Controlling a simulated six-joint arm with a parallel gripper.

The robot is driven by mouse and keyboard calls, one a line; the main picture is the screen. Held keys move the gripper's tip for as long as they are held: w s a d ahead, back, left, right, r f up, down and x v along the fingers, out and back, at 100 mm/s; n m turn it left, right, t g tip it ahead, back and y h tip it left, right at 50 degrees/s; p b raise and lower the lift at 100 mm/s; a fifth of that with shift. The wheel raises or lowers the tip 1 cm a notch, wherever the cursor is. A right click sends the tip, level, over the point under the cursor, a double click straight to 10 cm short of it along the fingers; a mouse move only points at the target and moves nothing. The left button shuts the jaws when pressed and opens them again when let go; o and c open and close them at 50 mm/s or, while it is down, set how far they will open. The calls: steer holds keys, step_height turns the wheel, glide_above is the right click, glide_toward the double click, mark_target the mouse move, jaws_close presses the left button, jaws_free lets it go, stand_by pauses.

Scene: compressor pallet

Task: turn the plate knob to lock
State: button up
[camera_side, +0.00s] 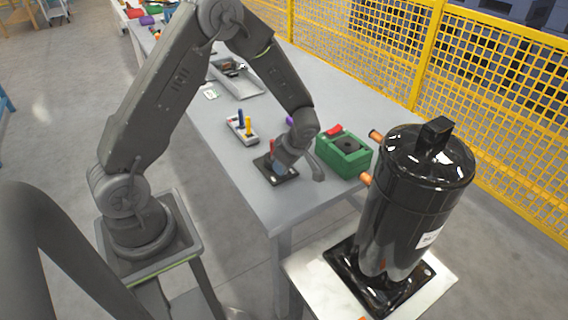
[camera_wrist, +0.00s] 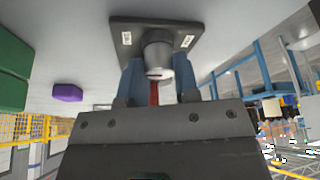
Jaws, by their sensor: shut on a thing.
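The dark square plate (camera_side: 289,180) lies flat on the grey table near its front end. In the wrist view the plate (camera_wrist: 125,24) carries two small white labels, too small to read. A grey round knob (camera_wrist: 158,48) stands out from the plate's middle. My gripper (camera_wrist: 158,74) has its two bluish fingers on either side of the knob and is shut on it. A red strip (camera_wrist: 153,94) shows between the fingers. In the side view my gripper (camera_side: 279,166) is down at the plate and hides the knob.
A green box (camera_side: 343,157) stands close to the right of my gripper. A small block with blue and yellow pegs (camera_side: 242,129) and a grey tray (camera_side: 238,78) lie farther back. A black compressor (camera_side: 412,205) stands at the front right. A purple block (camera_wrist: 67,92) is nearby.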

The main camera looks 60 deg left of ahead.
steer(key=m+t, duration=0.1)
steer(key=m, duration=0.3)
steer(key=shift+t, duration=0.4)
steer(key=shift+s+m+t, duration=0.1)
steer(key=shift+m+t, duration=0.7)
steer(key=shift+m, duration=1.5)
steer(key=o, duration=0.9)
steer(key=shift+r, duration=0.15)
steer(key=v, duration=1.3)
steer(key=shift+s+d+r, duration=0.15)
steer(key=shift+r, duration=0.1)
